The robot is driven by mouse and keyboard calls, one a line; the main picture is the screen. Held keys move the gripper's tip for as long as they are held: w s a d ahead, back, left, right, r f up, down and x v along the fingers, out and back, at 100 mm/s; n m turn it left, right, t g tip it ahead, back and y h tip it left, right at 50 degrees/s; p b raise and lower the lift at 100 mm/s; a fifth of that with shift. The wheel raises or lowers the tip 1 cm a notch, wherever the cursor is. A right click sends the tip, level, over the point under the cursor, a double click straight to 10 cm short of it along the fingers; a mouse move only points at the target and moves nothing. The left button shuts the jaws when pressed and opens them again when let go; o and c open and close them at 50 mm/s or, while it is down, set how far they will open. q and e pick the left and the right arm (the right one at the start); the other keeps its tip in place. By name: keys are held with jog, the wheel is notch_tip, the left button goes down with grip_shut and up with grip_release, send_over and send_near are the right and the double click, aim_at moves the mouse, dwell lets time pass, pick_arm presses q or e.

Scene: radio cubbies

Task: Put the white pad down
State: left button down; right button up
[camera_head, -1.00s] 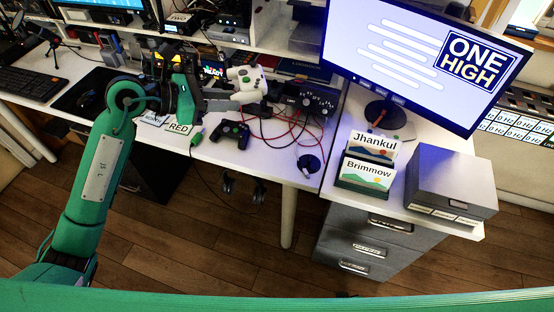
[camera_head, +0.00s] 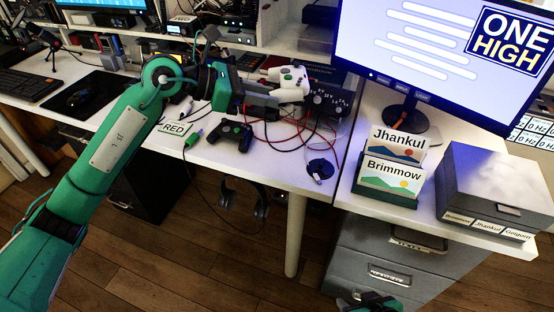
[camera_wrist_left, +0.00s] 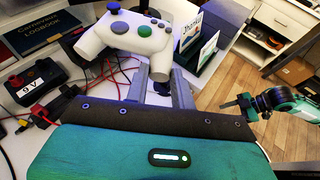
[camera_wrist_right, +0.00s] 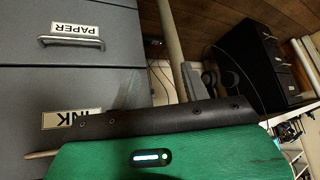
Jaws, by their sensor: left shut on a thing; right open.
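The white pad (camera_head: 290,81), a game controller with coloured buttons, is in my left gripper (camera_head: 268,97), above the back of the desk. In the left wrist view the pad (camera_wrist_left: 128,36) sits at the ends of the grey fingers, which are shut on it. A dark pad (camera_head: 231,135) with a green button lies on the desk, in front and to the left of it. My right gripper (camera_head: 372,303) is open and empty, low in front of the drawer cabinet; it also shows in the left wrist view (camera_wrist_left: 244,104).
A black knobbed box (camera_head: 330,101) and red cables lie near the held pad. A RED label (camera_head: 174,128) is on the desk. Name cards (camera_head: 394,175), a grey box (camera_head: 497,185) and a monitor (camera_head: 440,38) stand right. The desk's front edge is fairly clear.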

pick_arm(q)
jog(key=b, duration=0.2)
send_over(266, 167)
notch_tip(266, 167, down, 14)
jog(key=shift+f, duration=2.5)
pick_arm(e)
jog(key=shift+w+a+f+t+y, duration=0.1)
jog(key=shift+w+a+t+y, duration=0.35)
jog(key=shift+a, duration=0.3)
jog(key=shift+w+a+t+y, duration=0.2)
jog(key=shift+w+a+t, duration=0.1)
jog(key=shift+a+t, duration=0.4)
jog(key=shift+w+a+f+t+y, duration=0.1)
jog(key=shift+w+a+t+y, duration=0.3)
jog(key=shift+a, duration=0.45)
pick_arm(q)
jog(key=c, duration=1.2)
grip_release()
jog(key=shift+f, duration=0.1)
jog(key=shift+o, duration=0.2)
pick_arm(e)
jog(key=shift+a, duration=0.15)
